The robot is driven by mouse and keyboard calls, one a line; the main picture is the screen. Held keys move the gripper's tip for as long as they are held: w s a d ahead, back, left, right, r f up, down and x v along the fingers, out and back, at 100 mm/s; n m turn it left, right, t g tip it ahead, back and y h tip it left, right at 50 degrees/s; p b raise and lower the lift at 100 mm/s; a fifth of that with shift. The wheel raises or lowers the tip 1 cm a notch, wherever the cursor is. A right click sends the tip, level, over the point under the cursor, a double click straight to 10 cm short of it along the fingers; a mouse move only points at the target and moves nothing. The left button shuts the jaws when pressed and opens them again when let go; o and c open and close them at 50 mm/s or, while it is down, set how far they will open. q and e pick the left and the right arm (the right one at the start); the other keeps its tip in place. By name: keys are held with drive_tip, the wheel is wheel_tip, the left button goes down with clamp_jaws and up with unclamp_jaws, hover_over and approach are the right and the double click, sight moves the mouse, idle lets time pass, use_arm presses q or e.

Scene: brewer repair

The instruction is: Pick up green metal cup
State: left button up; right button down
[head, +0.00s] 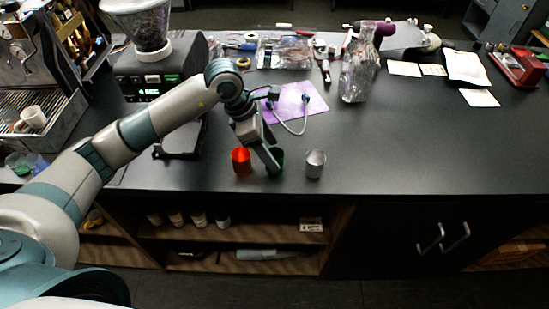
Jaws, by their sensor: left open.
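The green metal cup (279,158) stands on the black counter, between a red cup (241,160) on its left and a silver cup (315,163) on its right. My left gripper (266,160) reaches down at the green cup, and one finger covers its left part. The jaws are open. I cannot tell whether a finger is inside the cup or only in front of it. My right gripper is not in view.
A purple mat (297,103) with a white cable lies behind the cups. A glass bottle (358,75) stands behind right. A coffee grinder (150,65) and espresso machine (40,75) stand at left. The counter right of the silver cup is clear.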

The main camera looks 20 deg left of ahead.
use_arm(q)
drive_tip(key=shift+p+x, duration=0.45)
drive_tip(key=shift+x, duration=0.9)
drive_tip(key=c, duration=1.1)
